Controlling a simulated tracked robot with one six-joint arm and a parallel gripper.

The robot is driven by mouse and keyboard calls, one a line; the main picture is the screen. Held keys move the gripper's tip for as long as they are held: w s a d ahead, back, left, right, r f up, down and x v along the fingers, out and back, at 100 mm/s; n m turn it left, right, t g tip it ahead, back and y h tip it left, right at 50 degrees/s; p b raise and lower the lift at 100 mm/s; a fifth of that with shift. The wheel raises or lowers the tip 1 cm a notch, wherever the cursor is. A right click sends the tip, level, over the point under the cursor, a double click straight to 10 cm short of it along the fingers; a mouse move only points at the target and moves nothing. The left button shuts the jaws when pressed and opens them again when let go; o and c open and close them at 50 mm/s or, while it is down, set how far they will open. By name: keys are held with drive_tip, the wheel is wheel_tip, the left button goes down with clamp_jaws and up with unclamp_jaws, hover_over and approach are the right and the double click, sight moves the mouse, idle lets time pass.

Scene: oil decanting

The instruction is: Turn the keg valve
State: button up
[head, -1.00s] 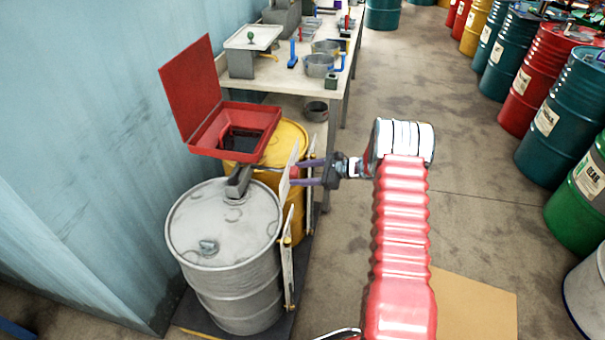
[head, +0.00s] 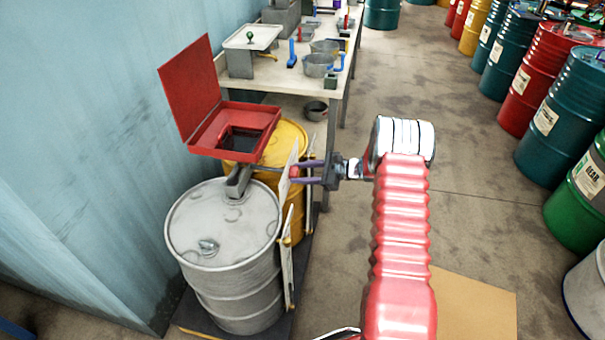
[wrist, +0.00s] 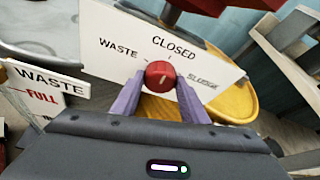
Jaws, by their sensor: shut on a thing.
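The red round valve knob (wrist: 160,74) stands in front of a white sign plate (wrist: 110,45) lettered WASTE, CLOSED and SLUDGE. A short pale mark shows on the knob's face; which label it points at is hard to tell. My gripper (wrist: 158,86) has its two purple fingers on either side of the knob, shut on it. In the head view my gripper (head: 300,172) reaches in from the right to the knob at the plate's edge. The grey keg (head: 225,225) and the yellow keg (head: 290,140) stand by the wall.
An open red box (head: 205,130) sits over the kegs. A second sign (wrist: 50,95) reads WASTE FULL. A workbench (head: 285,75) with pans and tools stands behind. Several coloured drums (head: 540,90) line the right side, with open floor between.

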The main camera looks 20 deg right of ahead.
drive_tip(key=n, duration=0.1)
drive_tip(key=n+t, duration=0.1)
drive_tip(key=n, duration=0.1)
drive_tip(key=n+t, duration=0.1)
drive_tip(key=shift+s+a+f+h, duration=0.3)
drive_tip(key=shift+a+f+h, duration=0.05)
drive_tip(key=shift+a+h, duration=0.05)
drive_tip(key=n+t, duration=0.1)
drive_tip(key=n, duration=0.1)
drive_tip(key=n+t, duration=0.1)
drive_tip(key=n, duration=0.1)
drive_tip(key=n+t, duration=0.1)
drive_tip(key=shift+s+a+f+n, duration=0.1)
drive_tip(key=shift+a+f+n, duration=0.05)
drive_tip(key=shift+f+n, duration=0.2)
idle(0.4)
drive_tip(key=o, duration=1)
drive_tip(key=shift+r, duration=0.15)
drive_tip(key=shift+o, duration=0.4)
drive_tip(key=shift+d, duration=0.25)
drive_tip(key=shift+r, duration=0.1)
drive_tip(key=shift+d, duration=0.1)
